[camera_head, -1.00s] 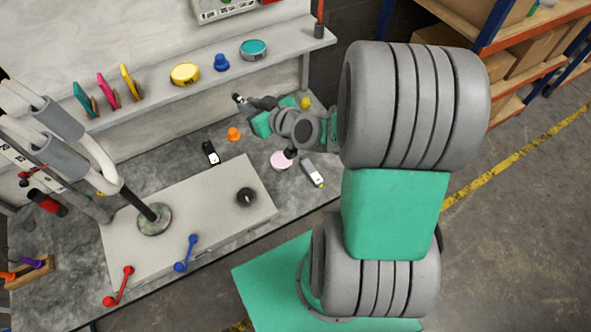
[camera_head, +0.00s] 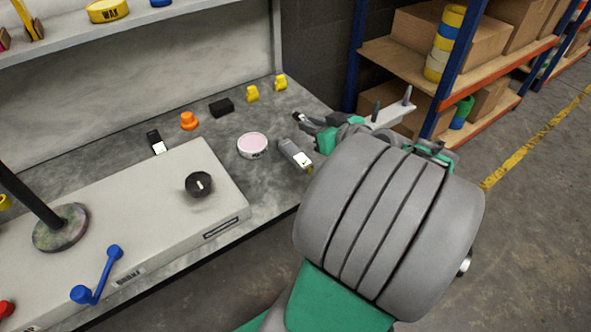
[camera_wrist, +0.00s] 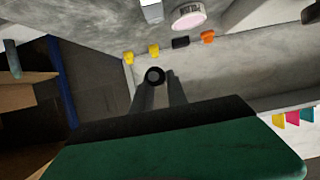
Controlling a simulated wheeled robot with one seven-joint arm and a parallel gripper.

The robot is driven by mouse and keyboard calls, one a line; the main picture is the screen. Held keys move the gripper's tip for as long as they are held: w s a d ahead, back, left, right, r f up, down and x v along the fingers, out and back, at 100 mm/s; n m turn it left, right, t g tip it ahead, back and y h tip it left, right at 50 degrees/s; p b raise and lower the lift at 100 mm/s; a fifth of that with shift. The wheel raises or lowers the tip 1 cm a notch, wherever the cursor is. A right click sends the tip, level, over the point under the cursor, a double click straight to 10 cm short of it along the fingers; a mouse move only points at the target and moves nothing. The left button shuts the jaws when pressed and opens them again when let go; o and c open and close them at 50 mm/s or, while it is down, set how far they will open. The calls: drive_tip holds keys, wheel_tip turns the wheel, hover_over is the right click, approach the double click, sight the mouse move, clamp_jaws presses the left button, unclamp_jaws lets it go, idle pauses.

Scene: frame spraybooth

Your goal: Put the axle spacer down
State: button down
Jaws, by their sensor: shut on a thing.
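The axle spacer appears as a small dark ring (camera_wrist: 154,76) between my fingertips in the wrist view. My gripper (camera_wrist: 158,88) is shut on it. In the head view my gripper (camera_head: 308,121) is small and at the right end of the grey workbench (camera_head: 290,95), with the dark spacer (camera_head: 298,117) at its tip. The spacer is held clear of the surface, and its height above the bench is hard to tell. My large grey arm links hide the bench's front right part.
On the bench stand a pink-topped round tin (camera_head: 252,146), a grey handheld meter (camera_head: 295,154), a black block (camera_head: 221,107), an orange piece (camera_head: 189,121) and two yellow pieces (camera_head: 252,93). A black knob (camera_head: 199,185) sits on a pale slab (camera_head: 150,215). Shelving (camera_head: 455,70) stands at right.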

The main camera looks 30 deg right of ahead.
drive_tip(key=shift+s+d+f, duration=0.15)
drive_tip(key=shift+d+f, duration=0.15)
drive_tip(key=shift+f, duration=0.2)
drive_tip(key=w+d+f+b, duration=0.1)
drive_tip(key=d+f+b, duration=0.1)
drive_tip(key=d+f, duration=0.1)
drive_tip(key=w+d+f+b, duration=0.1)
drive_tip(key=w+d+f, duration=0.1)
drive_tip(key=d, duration=0.3)
drive_tip(key=w+d+f+b, duration=0.2)
drive_tip(key=d+f, duration=0.2)
drive_tip(key=shift+d+b, duration=0.1)
drive_tip(key=shift+b, duration=0.2)
drive_tip(key=shift+w+d+f+b, duration=0.15)
drive_tip(key=shift+f+b, duration=0.5)
drive_tip(key=shift+f, duration=0.35)
drive_tip(key=shift+d+f+b, duration=0.1)
drive_tip(key=shift+f+b, duration=0.5)
drive_tip(key=shift+f, duration=0.35)
drive_tip(key=c, duration=1.3)
unclamp_jaws()
drive_tip(key=shift+r, duration=0.2)
drive_tip(key=p+v, duration=0.4)
drive_tip(key=v, duration=0.8)
